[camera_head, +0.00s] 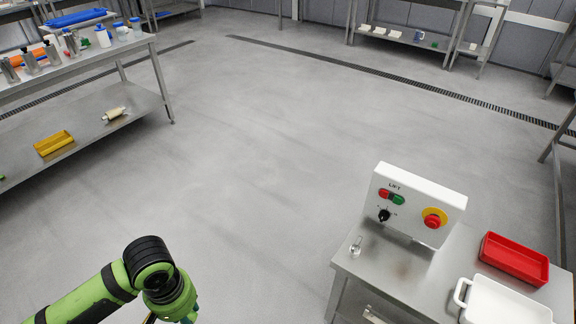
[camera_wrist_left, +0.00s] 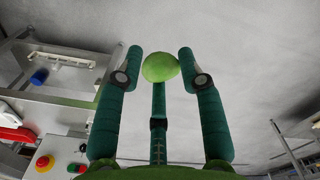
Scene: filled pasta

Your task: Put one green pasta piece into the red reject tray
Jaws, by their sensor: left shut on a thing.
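A green pasta piece (camera_wrist_left: 160,67) is held at the fingertips of my left gripper (camera_wrist_left: 158,75) in the left wrist view. It is rounded and bright green, and the gripper is shut on it, clear of any surface. In the head view my left arm (camera_head: 150,275) is at the bottom left, and its fingertips and the piece are out of frame. The red reject tray (camera_head: 514,259) lies on the steel table at the right, well to the right of my left arm. Its visible floor looks empty. My right gripper is in neither view.
A white dish with handles (camera_head: 503,303) sits in front of the red tray. A white lift control box (camera_head: 415,203) with buttons stands left of it on the steel table (camera_head: 395,277). Shelving with bottles and a yellow tray (camera_head: 54,143) is at the left. The floor between is clear.

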